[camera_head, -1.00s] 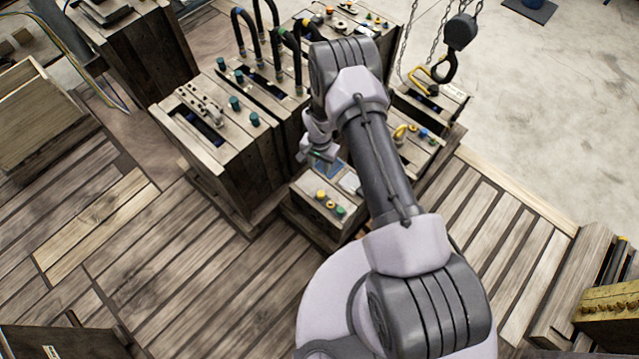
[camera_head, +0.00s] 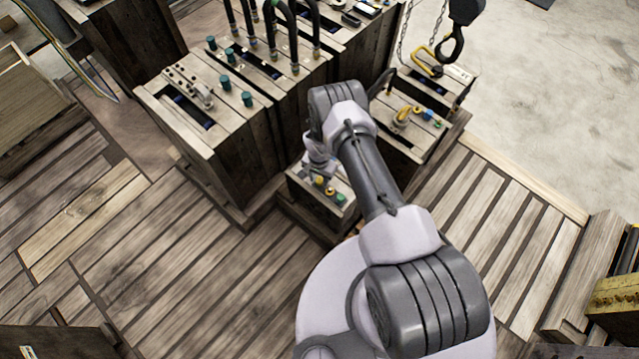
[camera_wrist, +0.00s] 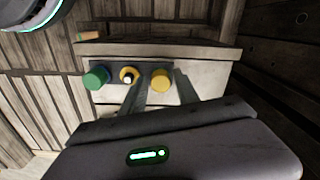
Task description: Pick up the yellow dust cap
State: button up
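The yellow dust cap (camera_wrist: 161,79) is a solid round cap on the dark strip along a small wooden block's edge. It also shows in the head view (camera_head: 320,181). Beside it is a yellow ring with a pale centre (camera_wrist: 129,75), then a green cap (camera_wrist: 96,77). My gripper (camera_wrist: 160,92) is open. Its two dark fingers point towards the block, and the yellow cap appears between them in the wrist view. No contact with the cap shows. In the head view my gripper (camera_head: 319,165) is just behind the yellow cap, partly hidden by my arm.
The block (camera_head: 350,212) stands low beside a tall wooden crate with teal knobs (camera_head: 228,83) and black hoses. Another block with a yellow fitting (camera_head: 403,117) is at the right. A black hook (camera_head: 453,43) hangs on chains. Slatted floor lies clear at the left.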

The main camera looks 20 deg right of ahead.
aim_at(319, 180)
jog(key=shift+r, duration=0.2)
jog(key=shift+c, duration=0.7)
grip_shut()
jog(key=shift+r, duration=0.2)
notch_tip(319, 180, up, 4)
jog(key=p, duration=0.3)
jog(key=shift+f, duration=0.2)
jog(key=s+d+r+p, duration=0.1)
jog(key=s+d+p, duration=0.4)
jog(key=s+d, duration=0.4)
jog(key=d, duration=0.4)
jog(key=shift+d, duration=0.15)
